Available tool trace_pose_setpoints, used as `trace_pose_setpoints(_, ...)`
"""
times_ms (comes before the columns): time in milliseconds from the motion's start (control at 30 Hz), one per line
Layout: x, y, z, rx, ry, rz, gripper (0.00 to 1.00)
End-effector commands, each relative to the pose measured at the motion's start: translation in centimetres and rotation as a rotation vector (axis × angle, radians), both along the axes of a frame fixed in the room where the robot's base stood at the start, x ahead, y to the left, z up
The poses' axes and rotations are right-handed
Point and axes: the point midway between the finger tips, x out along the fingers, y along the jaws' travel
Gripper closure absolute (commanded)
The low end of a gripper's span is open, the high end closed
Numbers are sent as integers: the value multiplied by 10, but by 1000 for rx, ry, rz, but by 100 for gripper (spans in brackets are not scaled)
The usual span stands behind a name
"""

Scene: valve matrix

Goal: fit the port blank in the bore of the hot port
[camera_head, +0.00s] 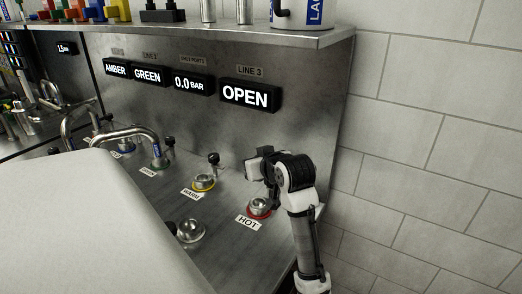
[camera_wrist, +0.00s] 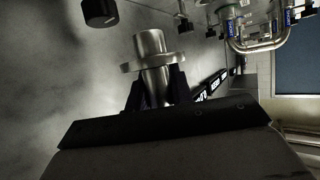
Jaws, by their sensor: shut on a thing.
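In the wrist view my gripper (camera_wrist: 157,88) is shut on the port blank (camera_wrist: 150,46), a bare metal plug with a wide flange. The blank stands out beyond the dark fingers. In the head view my gripper (camera_head: 268,177) is over the right end of the sloping steel deck, just above and behind the hot port (camera_head: 260,207). The hot port has a red ring and a HOT label (camera_head: 248,222) in front of it. The blank cannot be made out in the head view. Whether it touches the port cannot be told.
A yellow-ringed port (camera_head: 203,182) lies left of the hot port, with a black-knobbed valve (camera_head: 213,159) behind it. Another metal fitting (camera_head: 190,232) sits nearer the front. Bent pipes (camera_head: 125,136) stand farther left. The OPEN display (camera_head: 250,95) is on the back panel; a tiled wall (camera_head: 430,130) is at right.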

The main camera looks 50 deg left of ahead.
Motion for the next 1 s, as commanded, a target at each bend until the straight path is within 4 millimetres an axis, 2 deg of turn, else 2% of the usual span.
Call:
trace_pose_setpoints(33,0,0,-10,1,-1,-1,100)
trace_pose_setpoints(133,0,0,-14,1,-1,-1,100)
trace_pose_setpoints(733,0,-2,-11,0,-1,-4,100)
trace_pose_setpoints(1000,0,-2,-38,-1,0,-4,100)
